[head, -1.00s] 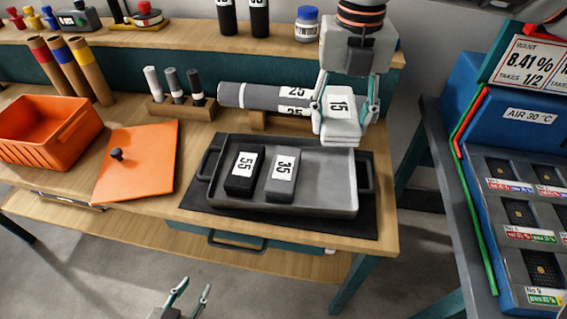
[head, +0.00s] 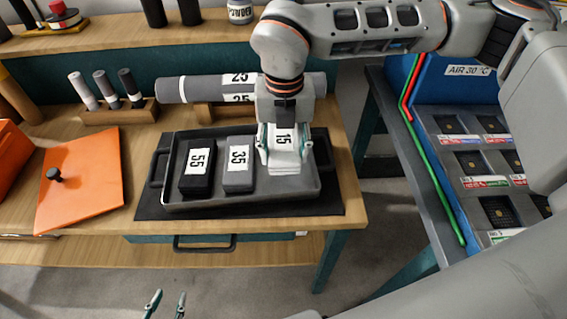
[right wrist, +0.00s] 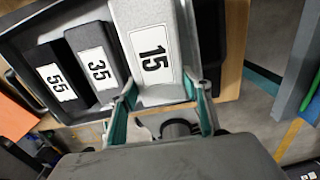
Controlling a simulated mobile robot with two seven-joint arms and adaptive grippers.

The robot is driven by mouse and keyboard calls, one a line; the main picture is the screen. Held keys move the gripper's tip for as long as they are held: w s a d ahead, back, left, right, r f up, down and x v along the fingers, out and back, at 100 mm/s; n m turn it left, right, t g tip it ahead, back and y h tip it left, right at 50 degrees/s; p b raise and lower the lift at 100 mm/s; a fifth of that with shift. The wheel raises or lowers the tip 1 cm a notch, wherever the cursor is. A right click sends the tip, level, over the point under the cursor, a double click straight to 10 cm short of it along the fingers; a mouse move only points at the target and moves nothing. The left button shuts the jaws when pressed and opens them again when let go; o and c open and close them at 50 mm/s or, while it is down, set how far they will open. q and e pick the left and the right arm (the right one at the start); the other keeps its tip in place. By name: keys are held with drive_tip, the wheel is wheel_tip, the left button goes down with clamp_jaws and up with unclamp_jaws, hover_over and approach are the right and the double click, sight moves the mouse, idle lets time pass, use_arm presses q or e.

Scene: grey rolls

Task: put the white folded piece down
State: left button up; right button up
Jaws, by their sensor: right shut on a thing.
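The white folded piece (head: 285,157), labelled 15, is in my right gripper (head: 284,163), which is shut on it. The piece is over the right part of the grey tray (head: 250,201); I cannot tell whether it touches the tray floor. In the right wrist view the piece (right wrist: 152,45) sits between the teal fingers (right wrist: 160,108), beside the grey piece. A black piece (head: 198,168) labelled 55 and a grey piece (head: 239,163) labelled 35 lie in the tray. My left gripper (head: 166,304) is open and empty at the bottom edge, away from the table.
A grey roll (head: 205,89) lies on a wooden support behind the tray. An orange lid (head: 85,188) lies left of it, near a rack of small rolls (head: 105,113). A blue panel machine (head: 430,130) stands right, past a gap.

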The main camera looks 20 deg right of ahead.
drive_tip(key=shift+f, duration=0.55)
wheel_tip(320, 180, down, 3)
drive_tip(key=shift+f, duration=0.2)
use_arm(q)
drive_tip(key=shift+w, duration=0.25)
drive_tip(key=shift+r, duration=0.1)
drive_tip(key=shift+s, duration=0.1)
use_arm(e)
drive_tip(key=o, duration=1.2)
drive_tip(key=shift+f, duration=0.15)
use_arm(q)
drive_tip(key=shift+s+f, duration=0.3)
